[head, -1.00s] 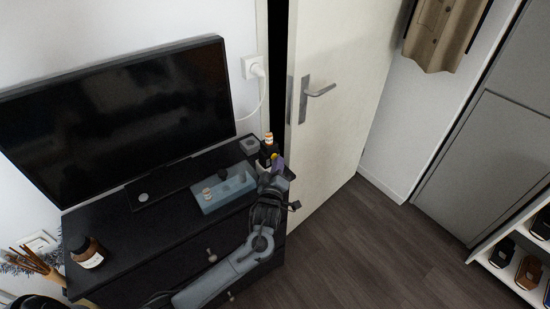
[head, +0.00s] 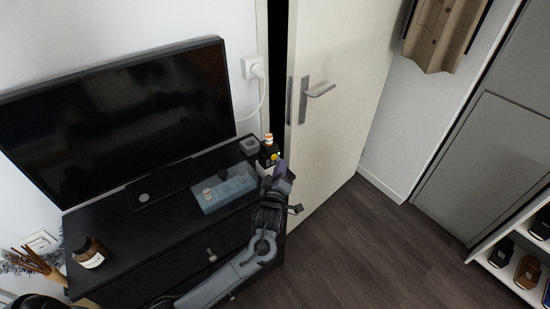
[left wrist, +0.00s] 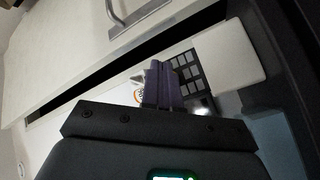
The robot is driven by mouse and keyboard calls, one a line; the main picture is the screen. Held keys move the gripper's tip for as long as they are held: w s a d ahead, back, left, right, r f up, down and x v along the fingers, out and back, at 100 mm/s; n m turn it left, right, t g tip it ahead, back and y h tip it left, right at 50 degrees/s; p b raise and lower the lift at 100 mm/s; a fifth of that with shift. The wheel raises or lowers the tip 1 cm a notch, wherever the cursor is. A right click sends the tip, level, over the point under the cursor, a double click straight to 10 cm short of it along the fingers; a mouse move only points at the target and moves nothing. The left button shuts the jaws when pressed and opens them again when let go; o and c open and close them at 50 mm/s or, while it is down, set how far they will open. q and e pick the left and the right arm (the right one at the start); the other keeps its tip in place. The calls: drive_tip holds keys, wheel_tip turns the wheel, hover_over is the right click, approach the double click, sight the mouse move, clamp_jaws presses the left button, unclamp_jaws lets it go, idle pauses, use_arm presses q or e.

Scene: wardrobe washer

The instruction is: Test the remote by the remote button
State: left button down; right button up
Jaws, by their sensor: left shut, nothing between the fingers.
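My left gripper's purple fingers (left wrist: 162,85) are shut and empty, close to the left edge of the button grid. I cannot tell whether they touch a button. In the head view my left gripper (head: 280,168) is over the right end of the black dresser (head: 150,235). The remote cannot be made out there, probably hidden by the gripper. My right gripper does not show.
The door (head: 335,110) is close on the right.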

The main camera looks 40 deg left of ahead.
use_arm(q)
drive_tip(key=s+d+p, duration=0.1)
drive_tip(key=d, duration=0.5)
idle(0.6)
idle(0.3)
drive_tip(key=shift+a, duration=0.1)
